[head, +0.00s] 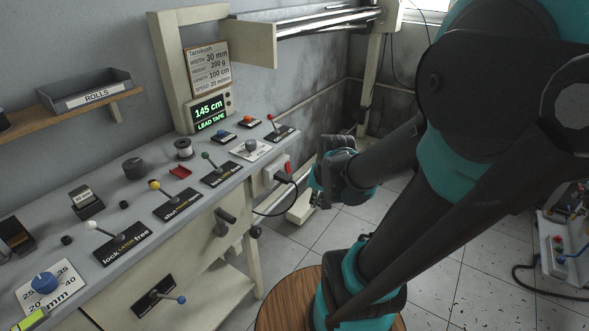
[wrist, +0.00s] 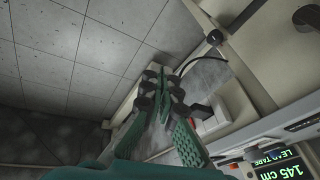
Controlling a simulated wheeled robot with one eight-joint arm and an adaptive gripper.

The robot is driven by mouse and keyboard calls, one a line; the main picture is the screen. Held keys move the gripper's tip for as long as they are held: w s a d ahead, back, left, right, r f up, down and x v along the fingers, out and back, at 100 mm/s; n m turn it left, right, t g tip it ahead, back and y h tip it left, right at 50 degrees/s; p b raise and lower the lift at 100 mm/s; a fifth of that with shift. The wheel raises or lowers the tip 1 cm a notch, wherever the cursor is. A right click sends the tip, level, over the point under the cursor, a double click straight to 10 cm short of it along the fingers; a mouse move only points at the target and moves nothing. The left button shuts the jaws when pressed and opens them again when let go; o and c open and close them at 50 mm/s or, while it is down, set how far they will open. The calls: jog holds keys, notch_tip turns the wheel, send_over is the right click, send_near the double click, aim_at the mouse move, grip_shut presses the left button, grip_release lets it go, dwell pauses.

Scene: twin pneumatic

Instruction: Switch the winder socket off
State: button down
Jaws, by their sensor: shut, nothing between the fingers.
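The winder socket (head: 269,172) is a pale box on the end of the workbench, with a red switch (head: 287,167) and a black plug (head: 284,177) in it. My gripper (head: 318,198) is to the right of the socket in the head view, partly hidden by its own wrist. In the wrist view my gripper (wrist: 160,84) has its fingers together and empty. The pale socket box (wrist: 216,121) and the dark plug (wrist: 199,112) show just right of the fingers. I cannot see the red switch clearly there, and contact cannot be told.
A black cable (head: 268,214) loops from the plug toward the bench. A crank handle (head: 225,217) sticks out of the bench front. Several levers and labels line the bench top (head: 140,203). The display (head: 209,112) reads 145 cm, LEAD TAPE. A round wooden stool (head: 285,300) stands below.

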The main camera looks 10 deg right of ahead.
aim_at(288, 168)
jog(key=w+d+r+m+y, duration=0.1)
jog(key=w+d+r+m, duration=0.1)
jog(key=w+m, duration=0.7)
jog(key=w+d+r+m+y, duration=0.2)
jog(key=w+m, duration=0.8)
jog(key=m, duration=0.3)
jog(key=shift+w+d+r, duration=0.2)
jog(key=shift+w+r, duration=0.1)
jog(key=shift+r, duration=0.1)
jog(key=w+a+r+x, duration=0.1)
jog(key=x, duration=1.2)
jog(key=shift+a, duration=0.4)
jog(key=shift+w, duration=0.1)
